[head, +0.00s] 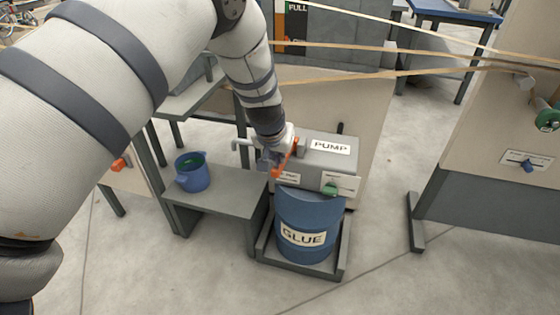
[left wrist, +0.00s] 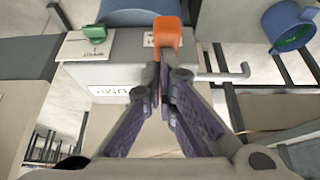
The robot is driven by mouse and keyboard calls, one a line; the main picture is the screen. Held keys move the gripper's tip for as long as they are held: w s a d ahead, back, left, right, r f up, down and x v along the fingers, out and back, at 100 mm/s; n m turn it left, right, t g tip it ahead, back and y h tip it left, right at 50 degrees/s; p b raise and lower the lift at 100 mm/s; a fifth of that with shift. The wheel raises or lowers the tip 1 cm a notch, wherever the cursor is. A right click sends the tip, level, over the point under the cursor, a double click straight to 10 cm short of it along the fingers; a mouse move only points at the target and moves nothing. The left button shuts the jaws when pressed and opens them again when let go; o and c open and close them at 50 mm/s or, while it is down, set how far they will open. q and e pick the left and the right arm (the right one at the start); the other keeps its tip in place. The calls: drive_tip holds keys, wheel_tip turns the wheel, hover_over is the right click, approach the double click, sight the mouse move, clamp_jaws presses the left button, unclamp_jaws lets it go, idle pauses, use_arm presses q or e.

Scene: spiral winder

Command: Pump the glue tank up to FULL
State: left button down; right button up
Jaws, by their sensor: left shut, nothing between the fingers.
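The grey pump box (head: 318,160), labelled PUMP, sits above the blue drum (head: 308,215) labelled GLUE. An orange lever (head: 285,158) slants at the box's left side; its orange end also shows in the left wrist view (left wrist: 167,36). My left gripper (head: 270,158) is at the lever, its fingers together with nothing between them. In the left wrist view the fingertips (left wrist: 165,78) are close against or just beside the lever; contact is unclear. A gauge plate with a FULL mark (head: 297,8) stands at the top edge, partly cut off; its level is unclear. My right gripper is out of view.
A green knob (head: 330,189) sits on the pump's front. A blue bucket (head: 192,172) stands on a low grey table (head: 222,190) left of the drum. Tan strands (head: 400,75) cross above the pump. The floor in front is clear.

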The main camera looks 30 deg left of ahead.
use_arm(q)
drive_tip(key=s+d+r+p, duration=0.1)
drive_tip(key=s+r, duration=0.5)
drive_tip(key=r, duration=0.1)
drive_tip(key=shift+s+d+r+p, duration=0.25)
drive_tip(key=shift+s+d+p, duration=0.05)
drive_tip(key=shift+s+p, duration=0.1)
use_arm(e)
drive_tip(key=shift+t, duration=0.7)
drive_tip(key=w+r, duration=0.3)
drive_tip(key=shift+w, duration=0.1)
